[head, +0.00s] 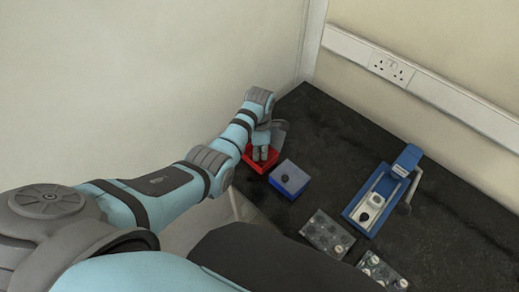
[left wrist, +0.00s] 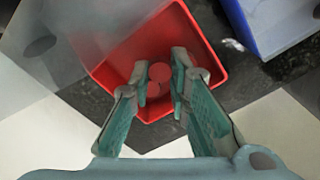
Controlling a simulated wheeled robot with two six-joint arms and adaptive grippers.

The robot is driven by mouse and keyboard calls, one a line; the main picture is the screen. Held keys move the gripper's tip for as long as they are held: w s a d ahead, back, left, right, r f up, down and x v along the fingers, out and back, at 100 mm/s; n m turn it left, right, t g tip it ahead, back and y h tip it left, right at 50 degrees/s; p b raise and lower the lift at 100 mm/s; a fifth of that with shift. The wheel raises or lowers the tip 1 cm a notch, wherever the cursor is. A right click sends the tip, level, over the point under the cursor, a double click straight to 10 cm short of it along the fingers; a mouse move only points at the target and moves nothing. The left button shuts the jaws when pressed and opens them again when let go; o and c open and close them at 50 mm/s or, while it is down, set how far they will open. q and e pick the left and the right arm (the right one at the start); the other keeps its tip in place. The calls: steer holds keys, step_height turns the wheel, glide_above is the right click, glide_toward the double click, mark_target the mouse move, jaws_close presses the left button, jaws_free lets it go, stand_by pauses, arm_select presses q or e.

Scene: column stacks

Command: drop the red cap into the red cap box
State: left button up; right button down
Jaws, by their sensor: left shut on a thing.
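The red cap box (head: 272,160) is an open red square bin at the table's left edge. It also shows in the left wrist view (left wrist: 196,32), where its inside is visible. The red cap (left wrist: 160,73) is a small round red piece between the fingertips of my left gripper (left wrist: 163,84). The gripper is shut on it and points down over the box opening. In the head view my left gripper (head: 261,154) is at the red box and the cap is not visible there. My right gripper is not in view.
A blue box (head: 295,188) stands close to the red box's right. Further right are a blue device (head: 354,212) with a lever and clear trays (head: 318,230) of small round parts. Walls border the table. A translucent grey panel (left wrist: 35,65) lies beside the red box.

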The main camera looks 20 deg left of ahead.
arm_select(q)
steer(key=shift+f, duration=0.25)
steer(key=o, duration=0.4)
steer(key=shift+w, duration=0.1)
steer(key=shift+r, duration=0.1)
step_height(320, 180, up, 13)
steer(key=p, duration=0.3)
